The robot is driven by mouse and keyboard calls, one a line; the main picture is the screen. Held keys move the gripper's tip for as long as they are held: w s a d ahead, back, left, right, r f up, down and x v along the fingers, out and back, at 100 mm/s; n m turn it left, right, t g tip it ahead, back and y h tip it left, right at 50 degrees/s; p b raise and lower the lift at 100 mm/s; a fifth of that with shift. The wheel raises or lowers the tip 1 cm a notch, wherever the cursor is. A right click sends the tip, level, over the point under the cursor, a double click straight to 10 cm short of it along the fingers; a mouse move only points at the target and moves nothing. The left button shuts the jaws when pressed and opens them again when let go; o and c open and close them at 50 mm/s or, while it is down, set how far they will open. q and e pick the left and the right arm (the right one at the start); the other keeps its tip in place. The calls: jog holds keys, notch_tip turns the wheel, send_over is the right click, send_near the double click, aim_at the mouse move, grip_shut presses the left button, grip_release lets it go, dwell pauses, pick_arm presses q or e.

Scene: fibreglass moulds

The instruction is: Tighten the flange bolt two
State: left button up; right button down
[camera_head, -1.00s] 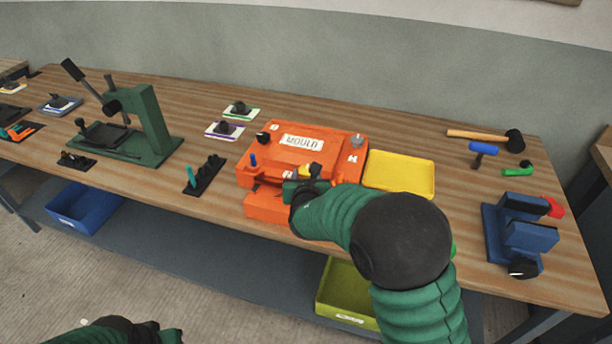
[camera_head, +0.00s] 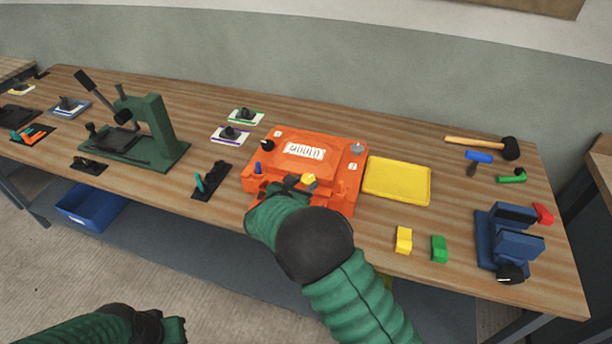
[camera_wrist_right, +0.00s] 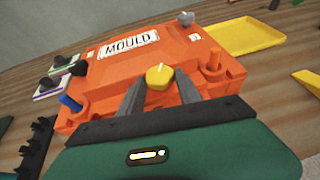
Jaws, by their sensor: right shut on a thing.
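The orange mould (camera_head: 350,172) sits near the front edge of the bench; it also shows in the wrist view (camera_wrist_right: 112,65). A yellow knob (camera_head: 309,178) stands at its front side. My right gripper (camera_wrist_right: 160,82) is shut on this yellow knob (camera_wrist_right: 160,77), one finger on each side. A blue knob (camera_head: 257,168), a black knob (camera_head: 268,145) and a grey knob (camera_head: 355,147) stand on other parts of the mould. The small labels beside them are too small to read. My right forearm hides part of the mould's front. My left gripper (camera_head: 172,328) hangs low at the bottom left, fingers unclear.
A yellow tray (camera_head: 428,190) lies right of the mould. A yellow block (camera_head: 403,240) and green block (camera_head: 439,249) lie near the front edge. A blue vise (camera_head: 515,240) and a mallet (camera_head: 480,146) are further right. A green press (camera_head: 160,135) and dark rack (camera_head: 211,181) stand left.

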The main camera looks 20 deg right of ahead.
jog(key=shift+w+a+r+m+g+h+p, duration=0.1)
jog(key=shift+w+a+m+g+h+p, duration=0.15)
jog(key=shift+m+g+h+p, duration=0.25)
pick_arm(q)
jog(key=shift+w+v, duration=0.25)
jog(key=shift+v, duration=0.75)
pick_arm(e)
jog(key=shift+w+a+m+g+h, duration=0.1)
jog(key=shift+m+g+h, duration=0.5)
jog(key=shift+m+g, duration=0.25)
pick_arm(q)
jog(key=shift+r, duration=0.1)
pick_arm(e)
jog(key=c, duration=0.8)
grip_release()
jog(key=shift+c, duration=0.2)
pick_arm(q)
jog(key=shift+a, duration=0.1)
